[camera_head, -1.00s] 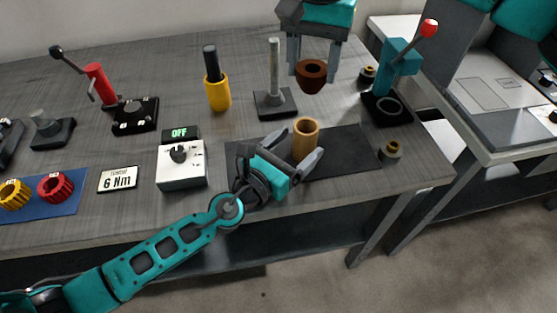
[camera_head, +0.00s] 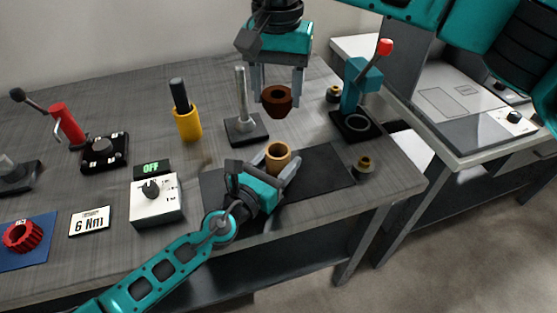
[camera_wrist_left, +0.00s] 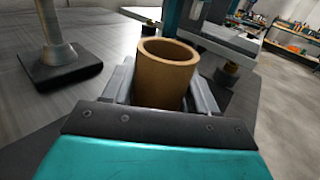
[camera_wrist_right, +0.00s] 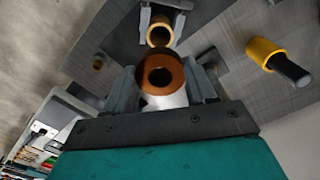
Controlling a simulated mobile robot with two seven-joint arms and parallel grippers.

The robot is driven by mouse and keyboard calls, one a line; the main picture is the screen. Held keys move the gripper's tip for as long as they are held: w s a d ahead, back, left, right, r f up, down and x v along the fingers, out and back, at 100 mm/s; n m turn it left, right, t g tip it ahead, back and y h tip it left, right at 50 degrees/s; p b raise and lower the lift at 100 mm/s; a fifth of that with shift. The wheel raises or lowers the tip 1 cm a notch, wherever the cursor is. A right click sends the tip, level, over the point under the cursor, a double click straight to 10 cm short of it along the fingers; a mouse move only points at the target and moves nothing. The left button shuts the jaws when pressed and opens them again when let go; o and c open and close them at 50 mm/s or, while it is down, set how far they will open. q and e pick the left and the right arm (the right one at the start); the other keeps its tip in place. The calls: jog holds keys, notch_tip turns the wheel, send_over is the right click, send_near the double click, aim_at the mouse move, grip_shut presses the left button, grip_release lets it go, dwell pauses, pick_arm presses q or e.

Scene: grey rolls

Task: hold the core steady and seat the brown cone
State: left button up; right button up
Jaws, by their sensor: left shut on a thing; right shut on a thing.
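The tan tubular core (camera_head: 278,157) stands upright on the dark mat (camera_head: 325,166). My left gripper (camera_head: 284,172) is shut on it, one finger on each side; the left wrist view shows the core (camera_wrist_left: 165,75) with its open top clear. The brown cone (camera_head: 277,101) hangs above the core, apart from it. My right gripper (camera_head: 277,88) is shut on the cone from above. In the right wrist view the cone (camera_wrist_right: 160,75) sits between the fingers, with the core's ring-shaped top (camera_wrist_right: 159,32) beyond it.
A metal post on a dark base (camera_head: 246,128) stands just left of the cone. A teal press with a red knob (camera_head: 357,95) is at right. A white dial box (camera_head: 156,200) and yellow-handled tool (camera_head: 187,123) stand left. A small brass-topped part (camera_head: 364,167) is near the right edge.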

pick_arm(q)
jog(key=c, duration=0.4)
pick_arm(e)
notch_tip(320, 180, down, 8)
jog(key=shift+r, duration=0.2)
dwell(0.4)
jog(key=shift+f, duration=0.3)
dwell(1.4)
jog(key=shift+f, duration=0.65)
jog(key=o, duration=1.3)
jog(key=shift+s, duration=0.1)
jog(key=shift+o, duration=0.2)
notch_tip(320, 180, up, 12)
